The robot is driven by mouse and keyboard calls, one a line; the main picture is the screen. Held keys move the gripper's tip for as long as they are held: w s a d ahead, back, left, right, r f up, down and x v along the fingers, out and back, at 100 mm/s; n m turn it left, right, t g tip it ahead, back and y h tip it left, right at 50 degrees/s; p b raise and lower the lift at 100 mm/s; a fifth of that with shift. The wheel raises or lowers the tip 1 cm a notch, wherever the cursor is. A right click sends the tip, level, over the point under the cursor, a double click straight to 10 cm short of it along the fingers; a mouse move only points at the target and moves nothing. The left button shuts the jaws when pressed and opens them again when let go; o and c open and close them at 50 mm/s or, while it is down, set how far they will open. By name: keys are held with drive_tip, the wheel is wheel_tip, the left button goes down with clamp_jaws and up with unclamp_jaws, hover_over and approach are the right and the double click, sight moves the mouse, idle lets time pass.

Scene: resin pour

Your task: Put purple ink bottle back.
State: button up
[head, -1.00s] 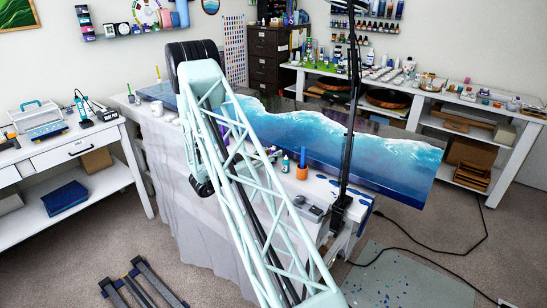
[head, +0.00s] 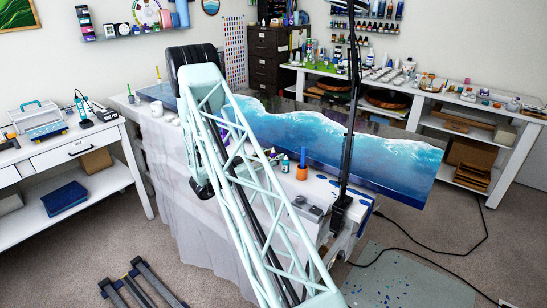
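A small purple shape (head: 225,134) shows through the lattice of my arm, on the white-covered worktable (head: 170,130). It may be the purple ink bottle, but the arm covers too much of it to be sure. My arm crosses the middle of the view, from the bottom up to a black joint at the table's left part.
A blue ocean resin panel (head: 330,145) lies along the worktable. An orange cup (head: 302,172) and a teal-and-white bottle (head: 285,163) stand at its front edge. A black upright post (head: 347,130) rises there. Shelves of small bottles (head: 372,27) hang on the back wall.

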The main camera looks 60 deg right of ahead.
drive_tip(key=shift+r, duration=0.2)
drive_tip(key=p+v, duration=0.1)
drive_tip(key=v, duration=1.1)
drive_tip(key=shift+w, duration=0.1)
idle(0.7)
